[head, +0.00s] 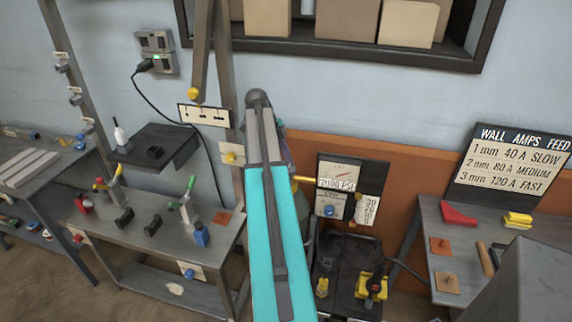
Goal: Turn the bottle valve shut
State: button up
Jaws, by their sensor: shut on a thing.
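My teal and grey arm rises through the middle of the head view and hides what is behind it. My gripper does not show; it is hidden behind the arm. A strip of a dark gas bottle (302,207) shows just right of the arm. A yellow brass fitting (304,179) runs from the bottle's top toward the gauge panel (339,172), which reads about 2000 PSI. The bottle valve is hidden behind my arm, so its position cannot be seen.
A black welding cart (346,262) with a yellow clamp (373,287) stands right of the arm. A workbench (150,262) with clamps is at left. A grey table (440,215) below the amps sign (513,165) is at right. A shelf (370,45) hangs above.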

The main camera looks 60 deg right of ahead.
jog(key=o, duration=1.1)
jog(key=shift+w+r, duration=0.1)
jog(key=shift+r, duration=0.05)
jog(key=shift+p+v, duration=0.85)
jog(key=shift+v, duration=5.85)
